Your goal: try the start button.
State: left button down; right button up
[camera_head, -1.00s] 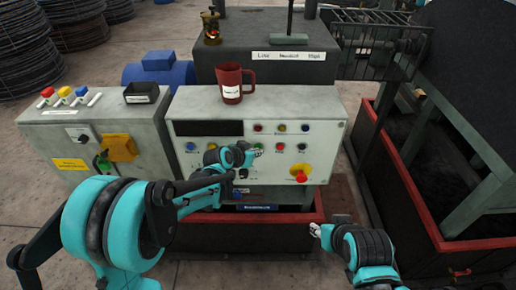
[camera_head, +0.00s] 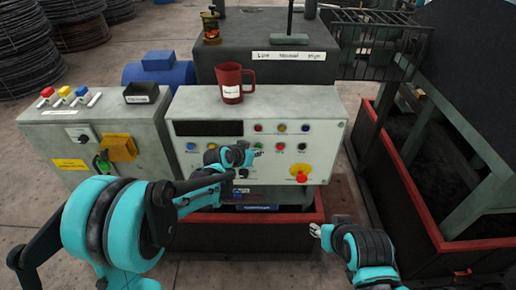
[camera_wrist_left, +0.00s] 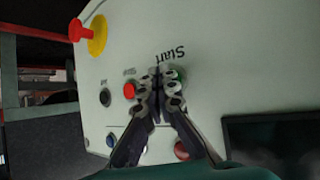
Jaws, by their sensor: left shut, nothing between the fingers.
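The pale grey control panel (camera_head: 325,142) stands in the middle of the head view. In the head view the arm and gripper cover that part of the panel. My right gripper (camera_head: 316,230) is low, in front of the panel and well away from it; its jaw state is unclear.
A red emergency knob (camera_head: 302,178) on a yellow plate is at the panel's lower right. In the left wrist view a red button (camera_wrist_left: 129,90) and a black one (camera_wrist_left: 105,97) are close by. A red mug (camera_head: 232,84) stands on the panel's top. A red-rimmed bin (camera_head: 450,245) stands right.

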pick_arm(q)
jog(key=shift+s, duration=0.6)
jog(key=s, duration=0.5)
dwell(0.8)
jog(key=s+a+r+n+y, duration=0.1)
jog(key=s+a+n+y, duration=0.1)
jog(key=s+a, duration=0.3)
jog(key=s+a+r+n+g+y, duration=0.1)
jog(key=s+a, duration=0.5)
jog(key=s, duration=0.6)
jog(key=s+a+r+n+g+y, duration=0.1)
jog(key=s+a+r+n+y, duration=0.1)
jog(key=s+a, duration=0.4)
jog(key=s+n, duration=0.1)
jog(key=s, duration=0.2)
jog(key=shift+a+y, duration=0.2)
jog(key=shift+y, duration=0.1)
jog(key=shift+s, duration=0.1)
